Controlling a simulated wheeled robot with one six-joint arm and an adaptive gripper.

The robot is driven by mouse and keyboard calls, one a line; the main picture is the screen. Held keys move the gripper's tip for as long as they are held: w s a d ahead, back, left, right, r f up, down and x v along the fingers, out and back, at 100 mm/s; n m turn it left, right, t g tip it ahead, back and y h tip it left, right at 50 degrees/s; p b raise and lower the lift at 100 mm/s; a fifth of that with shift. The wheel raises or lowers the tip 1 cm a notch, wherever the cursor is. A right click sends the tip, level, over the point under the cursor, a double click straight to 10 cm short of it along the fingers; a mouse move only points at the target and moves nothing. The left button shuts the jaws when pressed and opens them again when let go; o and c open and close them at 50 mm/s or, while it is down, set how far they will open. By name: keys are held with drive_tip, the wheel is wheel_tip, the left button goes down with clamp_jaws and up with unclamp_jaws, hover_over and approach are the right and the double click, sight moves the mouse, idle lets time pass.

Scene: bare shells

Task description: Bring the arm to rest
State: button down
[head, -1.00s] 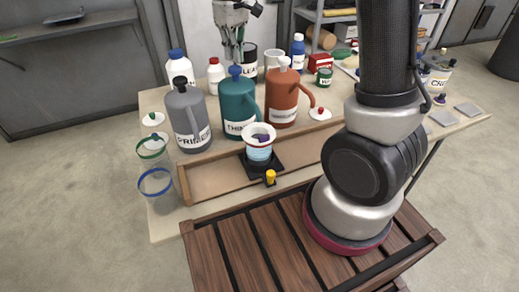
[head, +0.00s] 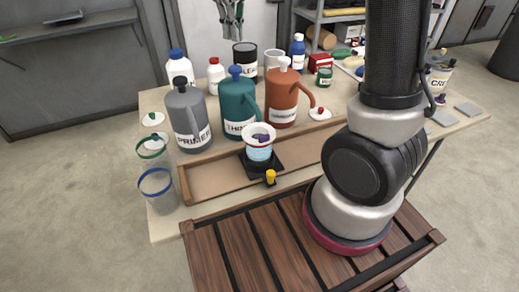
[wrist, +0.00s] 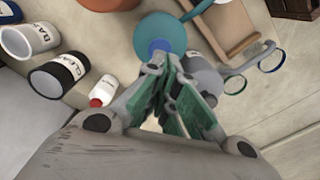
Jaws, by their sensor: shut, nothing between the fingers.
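My gripper (head: 231,30) shows at the top of the head view, above and behind the table, cut by the frame's upper edge. In the wrist view my gripper (wrist: 176,108) has its green-padded fingers together, with nothing held. It hangs over the table's back part, close in the picture to the teal jug (wrist: 163,36) and the white bottle with a red cap (wrist: 103,90). My arm rises at the right of the head view.
A shelf (head: 325,30) stands behind. Open floor lies left.

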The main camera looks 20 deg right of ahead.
drive_tip(key=shift+f, duration=0.3)
drive_tip(key=shift+s+d+f+m, duration=0.25)
drive_tip(key=shift+s+f+m, duration=0.15)
drive_tip(key=shift+s+f, duration=0.45)
drive_tip(key=s+d+r+m+t, duration=0.1)
drive_tip(key=s+d+m+t, duration=0.1)
drive_tip(key=s+d, duration=0.5)
drive_tip(key=s+d+r+m+t, duration=0.2)
drive_tip(key=s+d, duration=0.5)
drive_tip(key=s, duration=1)
drive_tip(key=shift+s+d+r+m, duration=0.2)
drive_tip(key=shift+r+m, duration=0.1)
drive_tip(key=shift+m, duration=0.3)
